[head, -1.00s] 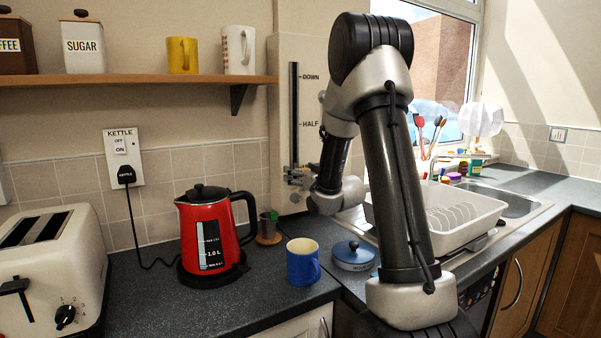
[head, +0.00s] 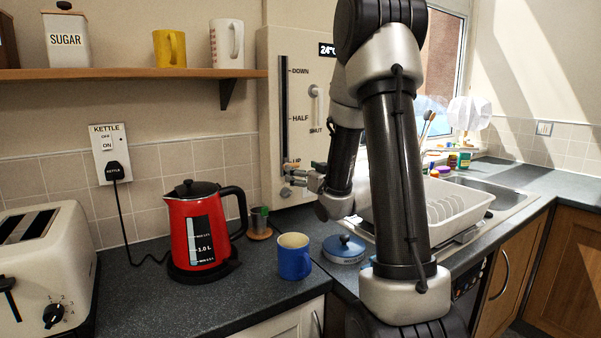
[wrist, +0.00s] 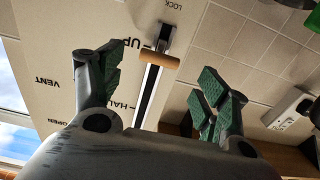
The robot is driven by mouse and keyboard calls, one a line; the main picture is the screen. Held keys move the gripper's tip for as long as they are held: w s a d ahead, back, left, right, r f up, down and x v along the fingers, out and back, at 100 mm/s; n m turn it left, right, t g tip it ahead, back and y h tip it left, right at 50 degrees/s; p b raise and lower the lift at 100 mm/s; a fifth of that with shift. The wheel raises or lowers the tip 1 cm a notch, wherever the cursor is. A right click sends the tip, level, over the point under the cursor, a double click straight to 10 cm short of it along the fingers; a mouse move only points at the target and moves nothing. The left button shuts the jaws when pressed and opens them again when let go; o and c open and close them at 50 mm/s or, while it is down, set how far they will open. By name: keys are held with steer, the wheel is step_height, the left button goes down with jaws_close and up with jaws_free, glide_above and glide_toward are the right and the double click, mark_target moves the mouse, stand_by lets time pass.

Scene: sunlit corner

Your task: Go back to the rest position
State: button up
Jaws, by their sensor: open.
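My gripper (head: 302,177) is open at the lower end of a cream wall panel (head: 303,118) in the head view. In the wrist view its two green-padded fingers (wrist: 158,85) stand wide apart. A small handle with a wooden bar (wrist: 158,59) on the panel's dark slot shows ahead, between the fingers in the picture. The fingers look clear of it. My arm rises on the right and is bent down to the panel; it hides part of the panel and window. No marker of the rest position shows.
A red kettle (head: 202,235), a blue mug (head: 294,257) and a blue-lidded pot (head: 343,249) stand on the counter below my gripper. A white dish rack (head: 455,215) is right of my arm. A shelf (head: 130,74) runs at upper left; a toaster (head: 45,265) stands at left.

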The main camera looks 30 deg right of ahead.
stand_by(0.3)
steer(key=s+a+g, duration=0.3)
steer(key=s+g, duration=0.1)
steer(key=s, duration=0.7)
steer(key=s+a+g, duration=0.3)
steer(key=s+g, duration=0.2)
steer(key=s, duration=0.6)
steer(key=s+a+g, duration=0.4)
steer(key=s, duration=0.8)
steer(key=shift+g+h, duration=0.3)
steer(key=shift+g, duration=0.1)
steer(key=shift+a+r, duration=0.1)
stand_by(1.6)
